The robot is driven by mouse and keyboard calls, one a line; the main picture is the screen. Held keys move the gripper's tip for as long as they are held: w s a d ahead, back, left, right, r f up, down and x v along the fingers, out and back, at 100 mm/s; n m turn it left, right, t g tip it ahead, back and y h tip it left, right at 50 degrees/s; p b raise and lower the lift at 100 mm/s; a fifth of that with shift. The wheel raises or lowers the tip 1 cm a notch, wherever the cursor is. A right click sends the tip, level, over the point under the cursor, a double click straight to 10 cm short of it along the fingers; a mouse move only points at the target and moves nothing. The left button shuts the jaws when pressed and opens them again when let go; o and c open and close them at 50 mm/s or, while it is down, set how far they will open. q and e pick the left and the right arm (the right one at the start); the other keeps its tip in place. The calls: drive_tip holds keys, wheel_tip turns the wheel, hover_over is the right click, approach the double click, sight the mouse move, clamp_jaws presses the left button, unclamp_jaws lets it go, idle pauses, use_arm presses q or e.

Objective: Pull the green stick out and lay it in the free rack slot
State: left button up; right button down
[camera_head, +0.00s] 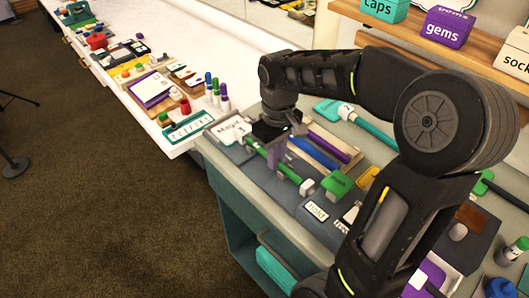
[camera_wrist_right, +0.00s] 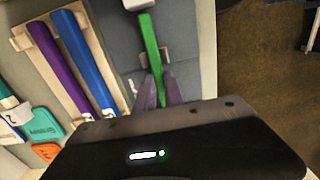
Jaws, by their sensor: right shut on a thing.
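The green stick (camera_head: 290,174) lies along a dark grey board, with one end at a white block (camera_head: 307,188). In the right wrist view the green stick (camera_wrist_right: 149,42) runs from the white block (camera_wrist_right: 138,4) down between my fingers. My right gripper (camera_head: 277,150) is shut on the green stick; its purple-grey fingers (camera_wrist_right: 159,92) show on both sides of it. The rack (camera_wrist_right: 98,40) is a pale wooden frame beside the board. It holds a purple stick (camera_wrist_right: 50,52) and a blue stick (camera_wrist_right: 90,60). I cannot tell clearly which slot is free. My left gripper is out of view.
A green block (camera_head: 337,184) and label tiles (camera_head: 317,211) stand right of the stick. A white table (camera_head: 185,55) with small props lies at the back. My right arm covers much of the counter.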

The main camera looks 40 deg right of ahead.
drive_tip(key=shift+r+p, duration=2.75)
drive_tip(key=shift+r, duration=0.7)
drive_tip(key=w+a+f, duration=0.1)
drive_tip(key=w+a, duration=0.1)
drive_tip(key=w+a+f, duration=0.1)
drive_tip(key=w+a, duration=0.1)
drive_tip(key=w, duration=0.1)
drive_tip(key=w+a, duration=0.2)
drive_tip(key=shift+w+a+f, duration=0.25)
drive_tip(key=shift+a+f, duration=0.1)
drive_tip(key=shift+f, duration=0.05)
drive_tip(key=w+a+f+m, duration=0.1)
drive_tip(key=w+a+f, duration=0.2)
drive_tip(key=a, duration=0.6)
drive_tip(key=w, duration=0.2)
drive_tip(key=shift+w+f, duration=0.35)
drive_tip(key=shift+w, duration=0.05)
drive_tip(key=shift+a+r, duration=0.1)
drive_tip(key=shift+r, duration=0.05)
